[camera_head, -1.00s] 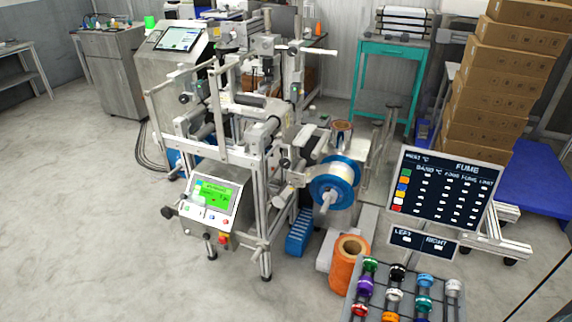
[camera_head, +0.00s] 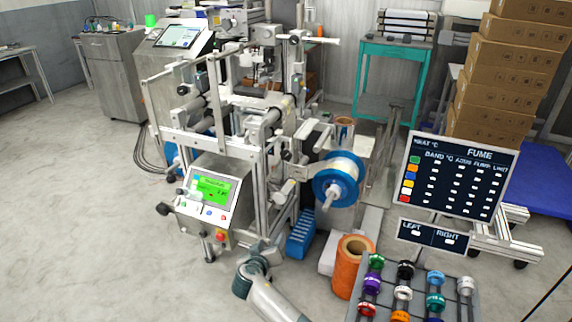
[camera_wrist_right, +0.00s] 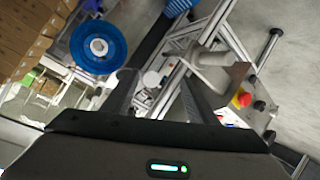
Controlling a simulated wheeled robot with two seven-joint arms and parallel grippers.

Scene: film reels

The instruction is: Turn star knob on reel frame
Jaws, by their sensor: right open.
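The reel frame (camera_head: 262,175) is a metal machine in the middle of the head view, with a blue-rimmed reel (camera_head: 336,181) on its right side. The reel also shows at upper left in the right wrist view (camera_wrist_right: 98,47). I cannot surely pick out the star knob; a small pale round part (camera_wrist_right: 152,78) shows beyond my fingers. My right arm (camera_head: 268,284) reaches up from the bottom, in front of the frame. My right gripper (camera_wrist_right: 157,86) is open, with nothing visibly held between its two dark fingers. My left gripper is not in view.
A control panel (camera_head: 212,193) with a green screen and red button (camera_head: 220,236) is left of my arm. An orange roll (camera_head: 350,268) stands to its right, beside a rack of coloured rings (camera_head: 455,312). A display board (camera_head: 458,174) stands behind the rack. Floor at left is clear.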

